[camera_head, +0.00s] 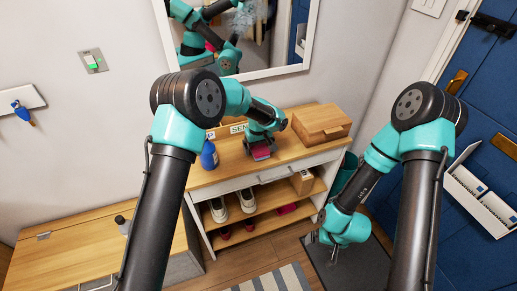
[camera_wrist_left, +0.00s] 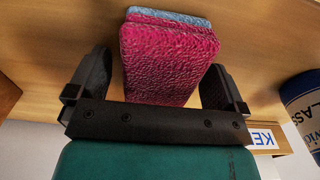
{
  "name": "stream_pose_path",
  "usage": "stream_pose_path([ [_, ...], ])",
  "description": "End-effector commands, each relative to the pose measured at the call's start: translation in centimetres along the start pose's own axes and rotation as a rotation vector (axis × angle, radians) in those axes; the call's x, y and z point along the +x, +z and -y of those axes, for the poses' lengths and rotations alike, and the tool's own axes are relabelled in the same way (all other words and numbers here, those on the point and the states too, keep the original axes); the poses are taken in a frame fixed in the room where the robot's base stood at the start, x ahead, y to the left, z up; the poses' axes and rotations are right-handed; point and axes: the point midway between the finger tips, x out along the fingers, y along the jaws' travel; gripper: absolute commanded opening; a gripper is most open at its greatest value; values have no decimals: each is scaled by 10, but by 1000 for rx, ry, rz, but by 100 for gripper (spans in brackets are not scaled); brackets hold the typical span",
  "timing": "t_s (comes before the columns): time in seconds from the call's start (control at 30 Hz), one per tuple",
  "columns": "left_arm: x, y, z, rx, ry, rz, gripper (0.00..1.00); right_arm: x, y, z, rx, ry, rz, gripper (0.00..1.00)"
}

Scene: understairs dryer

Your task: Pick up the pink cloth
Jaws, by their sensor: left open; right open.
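The pink cloth (camera_head: 261,153) is on the wooden top of the shelf unit. In the left wrist view the pink cloth (camera_wrist_left: 165,62) is a folded, textured block, with a light blue cloth (camera_wrist_left: 170,18) showing at its far edge. My left gripper (camera_head: 260,143) is down at the cloth. In the left wrist view my left gripper (camera_wrist_left: 157,82) is open, with one finger on each side of the pink cloth; I cannot tell whether they touch it. My right gripper (camera_head: 323,245) is open and empty, low over the dark mat at the right.
A blue bottle (camera_head: 208,155) stands left of the cloth, and a wooden box (camera_head: 321,122) is at the back right of the top. A mirror (camera_head: 290,70) hangs behind. A low wooden cabinet (camera_head: 80,250) stands at left.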

Motion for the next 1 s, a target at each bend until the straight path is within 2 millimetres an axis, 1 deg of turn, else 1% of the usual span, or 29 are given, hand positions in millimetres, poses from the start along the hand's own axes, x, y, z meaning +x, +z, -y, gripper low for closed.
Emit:
stream_pose_path([
  [0.37, 0, 0, 0, 0, 0, 0, 97, 0, 0, 0, 0, 0, 0, 93],
  [0.9, 0, 0, 0, 0, 0, 0, 45, 0, 0, 0, 0, 0, 0, 93],
  [1.0, 0, 0, 0, 0, 0, 0, 44, 0, 0, 0, 0, 0, 0, 93],
])
